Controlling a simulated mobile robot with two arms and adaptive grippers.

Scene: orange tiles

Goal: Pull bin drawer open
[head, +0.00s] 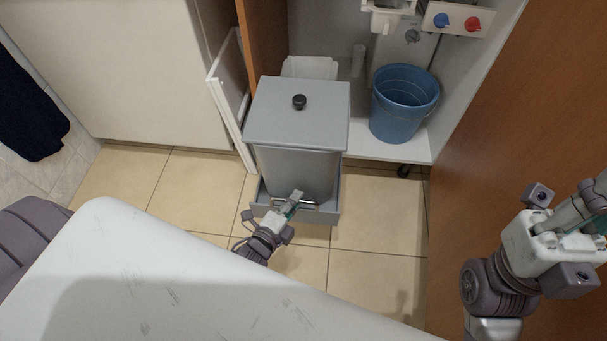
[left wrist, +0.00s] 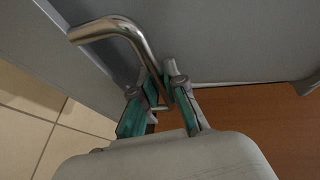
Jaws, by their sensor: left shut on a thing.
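The grey bin (head: 298,125) with a lid and black knob stands on a pulled-out grey drawer (head: 322,217) in front of the cabinet. The drawer has a metal bar handle (head: 318,205) on its front. My left gripper (head: 292,205) is at the handle. In the left wrist view the handle (left wrist: 125,30) runs down between the teal-padded fingers of my left gripper (left wrist: 160,95), which are shut on it. My right arm shows at the right of the head view, but its fingertips are not clearly visible.
A blue bucket (head: 403,105) stands on the cabinet floor right of the bin. A white-edged door (head: 230,100) stands open at the left. An orange-brown panel (head: 530,130) is at the right. Bare floor tiles (head: 380,215) lie in front of the cabinet.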

